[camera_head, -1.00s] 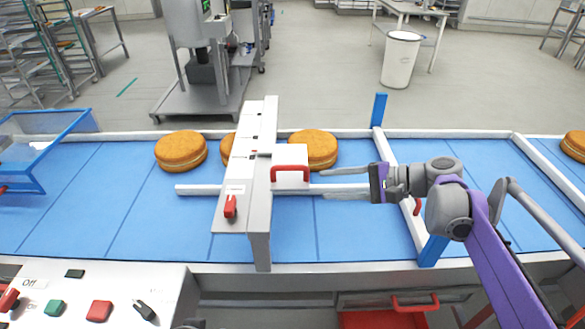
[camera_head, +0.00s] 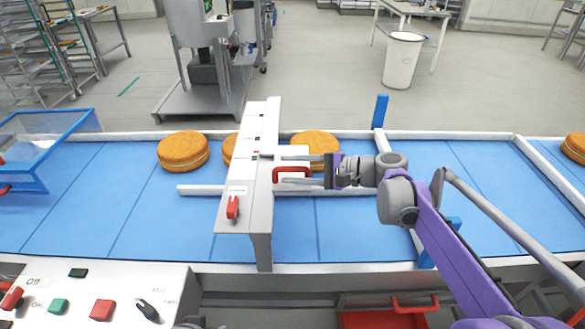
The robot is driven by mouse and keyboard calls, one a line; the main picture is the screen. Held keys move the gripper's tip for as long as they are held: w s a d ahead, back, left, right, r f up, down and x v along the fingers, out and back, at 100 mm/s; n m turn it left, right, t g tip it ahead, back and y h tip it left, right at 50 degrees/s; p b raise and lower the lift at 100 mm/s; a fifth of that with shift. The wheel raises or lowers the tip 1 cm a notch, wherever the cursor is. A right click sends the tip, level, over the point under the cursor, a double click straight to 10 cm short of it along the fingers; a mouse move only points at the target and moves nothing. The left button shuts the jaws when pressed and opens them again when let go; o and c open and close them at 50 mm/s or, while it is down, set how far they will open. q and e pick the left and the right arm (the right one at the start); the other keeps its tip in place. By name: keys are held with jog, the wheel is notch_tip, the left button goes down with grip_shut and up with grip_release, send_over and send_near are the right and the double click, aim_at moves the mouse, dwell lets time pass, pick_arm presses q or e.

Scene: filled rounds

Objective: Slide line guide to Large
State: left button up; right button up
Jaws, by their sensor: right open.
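The line guide is a white bar lying along the blue conveyor (camera_head: 80,215); its left end (camera_head: 200,190) shows left of a white bridge plate (camera_head: 240,200), and more of it shows to the right. A red handle (camera_head: 291,170) sits on a block at the bridge's right side. My right gripper (camera_head: 300,165) is open, with its fingers reaching left at the red handle, one finger beyond it and one nearer. I cannot tell whether they touch it. Marks on the bridge are too small to read. My left gripper is not in view.
Round filled cakes (camera_head: 183,151) stand on the belt behind the guide, one partly under the bridge. A red clamp (camera_head: 232,207) is on the bridge's near part. A control panel (camera_head: 100,290) is at front left. Blue posts (camera_head: 380,111) flank the belt to the right.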

grip_shut()
dwell(0.3)
dwell(1.2)
